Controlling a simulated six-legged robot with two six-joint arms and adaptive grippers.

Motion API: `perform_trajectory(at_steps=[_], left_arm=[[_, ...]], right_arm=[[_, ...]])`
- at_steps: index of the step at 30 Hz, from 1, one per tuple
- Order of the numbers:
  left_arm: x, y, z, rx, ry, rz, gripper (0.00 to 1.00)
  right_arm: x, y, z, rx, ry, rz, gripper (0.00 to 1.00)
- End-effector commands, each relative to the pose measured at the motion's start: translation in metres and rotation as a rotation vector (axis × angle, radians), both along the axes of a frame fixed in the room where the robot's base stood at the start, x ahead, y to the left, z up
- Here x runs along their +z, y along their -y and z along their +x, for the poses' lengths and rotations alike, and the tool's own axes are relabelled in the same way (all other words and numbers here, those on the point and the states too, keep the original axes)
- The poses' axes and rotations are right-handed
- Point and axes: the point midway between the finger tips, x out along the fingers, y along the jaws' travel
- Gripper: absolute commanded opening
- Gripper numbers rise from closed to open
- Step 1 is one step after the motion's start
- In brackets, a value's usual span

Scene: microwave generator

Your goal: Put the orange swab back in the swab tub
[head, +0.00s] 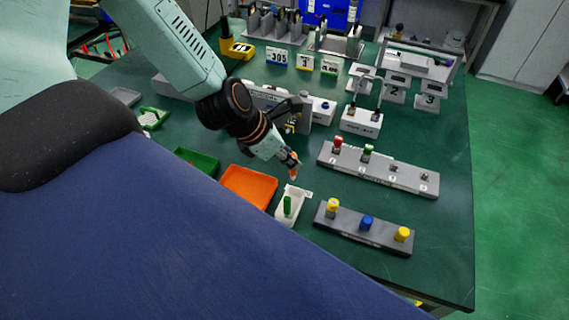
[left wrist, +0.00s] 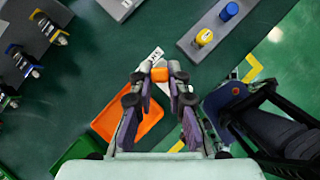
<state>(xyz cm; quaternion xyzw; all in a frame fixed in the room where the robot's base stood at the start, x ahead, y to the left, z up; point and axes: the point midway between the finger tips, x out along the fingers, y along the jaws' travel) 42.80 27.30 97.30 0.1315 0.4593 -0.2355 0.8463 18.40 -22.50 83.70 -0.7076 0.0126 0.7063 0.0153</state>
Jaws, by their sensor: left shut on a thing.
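The orange swab (head: 293,174) is in my left gripper (head: 291,163), pinched between its two fingertips. It hangs above the table, just over and behind the white swab tub (head: 283,219). The tub stands right of the orange tray, and a green swab (head: 287,205) stands upright in it. In the left wrist view the orange swab (left wrist: 160,74) shows end-on between the fingertips of the left gripper (left wrist: 160,79). There the tub is mostly hidden behind the gripper. My right gripper is not in view.
The orange tray (head: 248,187) lies left of the tub and a green tray (head: 197,161) beyond it. To the right are a grey rack (head: 375,172) with vials and a darker rack (head: 362,233) with yellow and blue caps. Bare table lies along the right edge.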

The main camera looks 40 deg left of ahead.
Motion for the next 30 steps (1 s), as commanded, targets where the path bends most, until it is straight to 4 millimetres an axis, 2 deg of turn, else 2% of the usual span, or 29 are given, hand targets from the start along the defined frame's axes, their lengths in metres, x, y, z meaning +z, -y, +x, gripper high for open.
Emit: perform_trajectory(at_steps=[5, 15, 23, 30], left_arm=[[-0.004, 0.002, 0.001, -0.012, -0.027, 0.013, 0.0], [-0.053, 0.0, 0.0, -0.008, -0.029, 0.012, 0.0], [-0.068, -0.002, 0.0, -0.004, -0.028, 0.011, 0.0], [-0.097, -0.002, -0.001, -0.006, -0.029, 0.012, 0.0]], right_arm=[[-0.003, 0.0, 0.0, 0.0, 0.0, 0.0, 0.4], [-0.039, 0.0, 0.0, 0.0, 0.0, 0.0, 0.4], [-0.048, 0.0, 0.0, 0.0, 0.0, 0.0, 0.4], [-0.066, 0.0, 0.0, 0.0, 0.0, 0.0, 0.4]])
